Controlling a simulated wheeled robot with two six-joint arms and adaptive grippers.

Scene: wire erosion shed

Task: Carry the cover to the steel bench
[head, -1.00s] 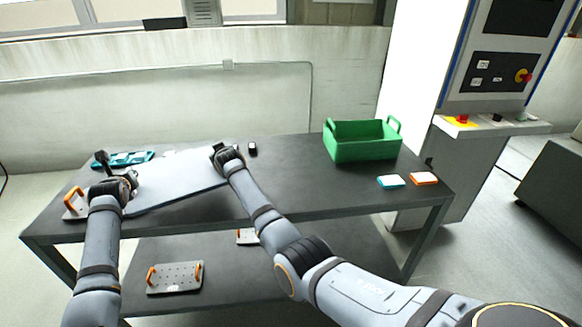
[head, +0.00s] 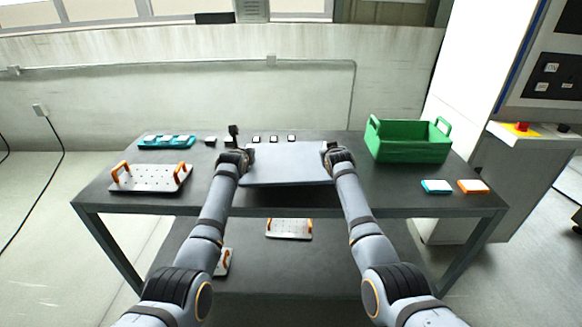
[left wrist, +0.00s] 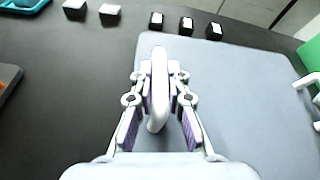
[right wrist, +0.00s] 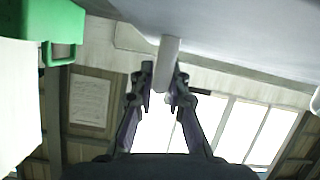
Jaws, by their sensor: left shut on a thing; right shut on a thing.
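The cover (head: 288,168) is a flat blue-grey panel over the middle of the dark steel bench (head: 400,190); I cannot tell whether it touches the bench top. My left gripper (head: 234,160) is at its left end, shut on a white handle that shows in the left wrist view (left wrist: 160,85). My right gripper (head: 340,158) is at its right end, shut on a pale handle; the right wrist view (right wrist: 167,65) shows it between the fingers. The bench top under the cover is hidden.
A green crate (head: 408,150) stands at the back right, with teal (head: 436,187) and orange (head: 472,187) blocks before it. A perforated plate with orange handles (head: 150,178) lies at left, a teal tray (head: 166,142) behind it. Several small blocks (head: 273,139) line the back.

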